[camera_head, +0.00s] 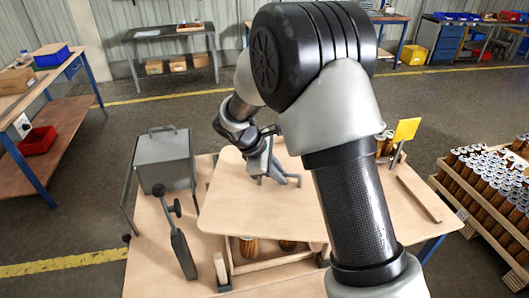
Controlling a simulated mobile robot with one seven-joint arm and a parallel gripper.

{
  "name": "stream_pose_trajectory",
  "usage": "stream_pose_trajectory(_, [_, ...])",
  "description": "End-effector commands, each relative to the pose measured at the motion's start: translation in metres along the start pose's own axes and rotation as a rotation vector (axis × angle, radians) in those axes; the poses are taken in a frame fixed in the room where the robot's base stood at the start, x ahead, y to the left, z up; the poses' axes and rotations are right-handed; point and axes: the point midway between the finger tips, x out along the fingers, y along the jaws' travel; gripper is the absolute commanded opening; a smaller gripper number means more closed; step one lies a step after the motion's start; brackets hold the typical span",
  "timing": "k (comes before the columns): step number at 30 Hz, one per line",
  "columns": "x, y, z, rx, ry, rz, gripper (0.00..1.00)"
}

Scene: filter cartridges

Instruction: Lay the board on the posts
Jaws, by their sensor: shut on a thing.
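The board (245,212) is a pale wooden panel with rounded corners, spread above the middle of the workbench. My gripper (272,177) is over the board's upper part and is shut on it, at what looks like a small dark grip on its top face. A short pale post (220,268) stands by the board's front left corner. Other posts are hidden or cannot be told apart. I cannot tell whether the board touches any post.
Under the board's front edge is a wooden tray (270,267) with brown cartridges. A grey box (163,160) and a dark lever tool (181,245) stand at left. A yellow sign (406,129) and a wooden strip (419,198) are at right. A crate of cartridges (480,213) stands beyond.

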Motion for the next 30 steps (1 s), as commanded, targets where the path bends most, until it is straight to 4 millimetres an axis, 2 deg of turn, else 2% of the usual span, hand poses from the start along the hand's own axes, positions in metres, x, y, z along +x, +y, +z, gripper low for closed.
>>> stream_pose_trajectory(1, [-0.017, 0.005, -0.005, -0.081, 0.027, 0.039, 0.0])
stream_pose_trajectory(4, [-0.025, 0.006, -0.02, -0.204, 0.069, 0.099, 0.0])
stream_pose_trajectory(8, [-0.029, 0.006, -0.032, -0.279, 0.095, 0.136, 0.0])
stream_pose_trajectory(17, [-0.016, 0.001, -0.039, -0.29, 0.098, 0.141, 0.0])
stream_pose_trajectory(30, [0.018, -0.01, -0.056, -0.286, 0.098, 0.141, 0.0])
